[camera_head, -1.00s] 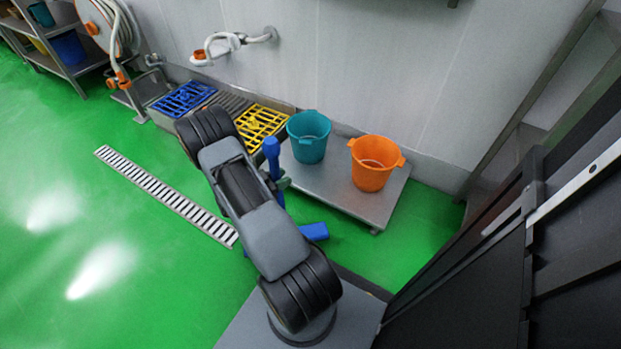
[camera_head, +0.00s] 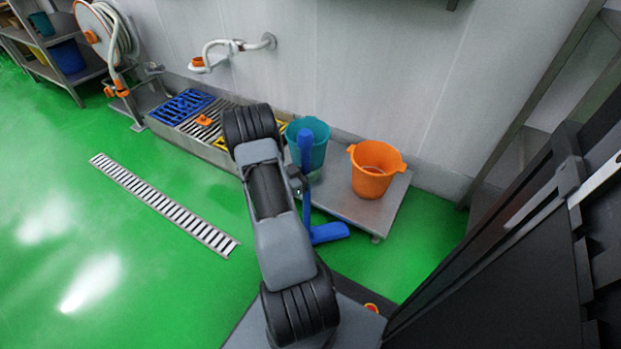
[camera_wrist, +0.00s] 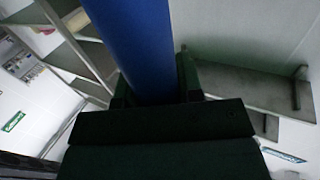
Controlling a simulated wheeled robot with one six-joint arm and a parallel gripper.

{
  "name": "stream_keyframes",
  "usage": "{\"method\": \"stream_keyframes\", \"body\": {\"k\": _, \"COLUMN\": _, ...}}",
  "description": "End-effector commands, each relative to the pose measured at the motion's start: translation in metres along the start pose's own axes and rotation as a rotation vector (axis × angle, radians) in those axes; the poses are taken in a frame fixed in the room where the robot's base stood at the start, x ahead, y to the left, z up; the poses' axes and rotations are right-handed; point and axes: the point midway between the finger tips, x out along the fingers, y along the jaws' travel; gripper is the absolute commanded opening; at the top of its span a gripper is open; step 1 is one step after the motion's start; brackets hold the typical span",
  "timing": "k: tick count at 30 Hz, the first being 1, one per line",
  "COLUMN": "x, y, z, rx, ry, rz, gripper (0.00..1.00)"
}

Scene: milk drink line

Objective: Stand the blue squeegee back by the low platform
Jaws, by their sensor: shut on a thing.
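The blue squeegee (camera_head: 306,160) is upright in the head view, its handle in front of the teal bucket and its blue head (camera_head: 329,232) low, by the platform's front edge. I cannot tell whether the head touches the floor. My gripper (camera_head: 298,182) is shut on the handle, partly hidden behind my arm. In the wrist view the blue handle (camera_wrist: 137,45) runs between the dark fingers. The low platform (camera_head: 345,205) is a grey metal slab against the wall, its left part hidden by my arm and the squeegee.
A teal bucket (camera_head: 318,150) and an orange bucket (camera_head: 374,172) stand on the platform. Left of it is a trough with blue (camera_head: 183,106) and yellow grates. A floor drain (camera_head: 165,205) crosses the open green floor. A hose reel (camera_head: 107,38) stands at the back left.

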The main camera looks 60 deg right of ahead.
Motion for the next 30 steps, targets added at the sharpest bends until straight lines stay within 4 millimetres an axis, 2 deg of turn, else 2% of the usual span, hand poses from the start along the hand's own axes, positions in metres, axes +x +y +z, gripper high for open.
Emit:
{"method": "stream_keyframes", "body": {"k": 1, "x": 0.000, "y": -0.001, "z": 0.010, "rx": 0.001, "ry": 0.002, "rz": 0.000, "gripper": 0.00}}
{"method": "stream_keyframes", "body": {"k": 3, "x": 0.000, "y": -0.001, "z": 0.017, "rx": 0.001, "ry": 0.003, "rz": 0.000, "gripper": 0.00}}
{"method": "stream_keyframes", "body": {"k": 17, "x": 0.000, "y": -0.001, "z": 0.021, "rx": 0.002, "ry": 0.003, "rz": 0.000, "gripper": 0.00}}
{"method": "stream_keyframes", "body": {"k": 18, "x": 0.000, "y": 0.000, "z": 0.021, "rx": 0.000, "ry": 0.000, "rz": 0.000, "gripper": 0.38}}
{"method": "stream_keyframes", "body": {"k": 25, "x": 0.000, "y": 0.000, "z": 0.021, "rx": -0.001, "ry": 0.000, "rz": 0.000, "gripper": 0.59}}
{"method": "stream_keyframes", "body": {"k": 30, "x": 0.000, "y": 0.000, "z": 0.020, "rx": -0.001, "ry": 0.000, "rz": 0.000, "gripper": 0.59}}
